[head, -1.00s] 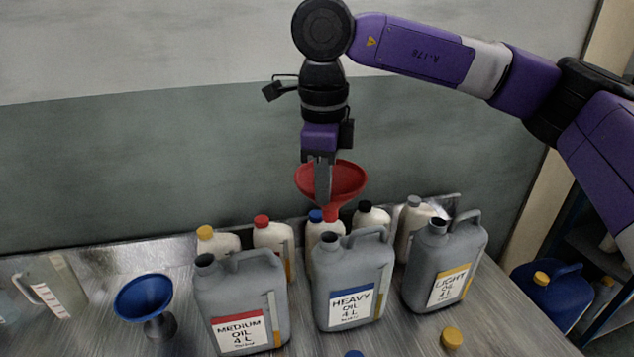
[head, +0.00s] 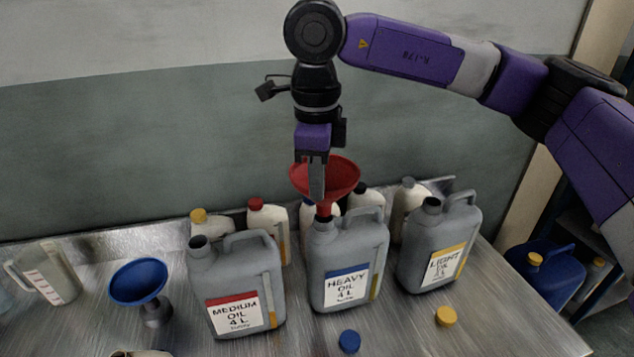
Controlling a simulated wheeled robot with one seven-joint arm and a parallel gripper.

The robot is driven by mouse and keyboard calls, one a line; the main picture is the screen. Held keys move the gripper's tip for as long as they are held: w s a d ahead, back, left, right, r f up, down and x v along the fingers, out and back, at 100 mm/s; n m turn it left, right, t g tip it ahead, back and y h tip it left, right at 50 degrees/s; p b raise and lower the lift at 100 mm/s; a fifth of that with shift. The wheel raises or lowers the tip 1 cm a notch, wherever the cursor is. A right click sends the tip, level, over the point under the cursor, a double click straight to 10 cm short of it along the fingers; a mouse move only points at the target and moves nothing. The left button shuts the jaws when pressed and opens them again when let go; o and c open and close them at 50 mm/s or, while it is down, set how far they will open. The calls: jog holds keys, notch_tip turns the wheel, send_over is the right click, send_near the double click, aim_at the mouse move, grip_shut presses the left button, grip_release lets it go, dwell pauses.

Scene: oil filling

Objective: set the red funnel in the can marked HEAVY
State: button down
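The red funnel (head: 338,179) is upright above the can marked HEAVY (head: 347,250), in the middle of the head view. Its spout (head: 323,209) meets the mouth of that can in the picture. I cannot tell how far the spout is inside. My gripper (head: 317,190) points down and its fingers are shut on the near left rim of the funnel. The HEAVY can is grey with a blue-banded label and stands upright with its cap off.
The MEDIUM can (head: 236,277) stands left, the LIGHT can (head: 437,240) right, both close by. Several white bottles stand behind. A blue funnel (head: 139,281) and a clear jug (head: 48,274) are at left. Blue cap (head: 349,341) and yellow cap (head: 446,316) lie in front.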

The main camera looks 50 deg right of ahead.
jog(key=shift+a+f+b, duration=0.15)
jog(key=shift+f+b, duration=0.05)
jog(key=shift+b, duration=0.35)
jog(key=shift+f+b, duration=1)
jog(key=shift+b, duration=0.1)
dwell(0.5)
jog(key=shift+f+b, duration=0.7)
jog(key=c, duration=1.6)
grip_release()
jog(key=shift+r, duration=0.1)
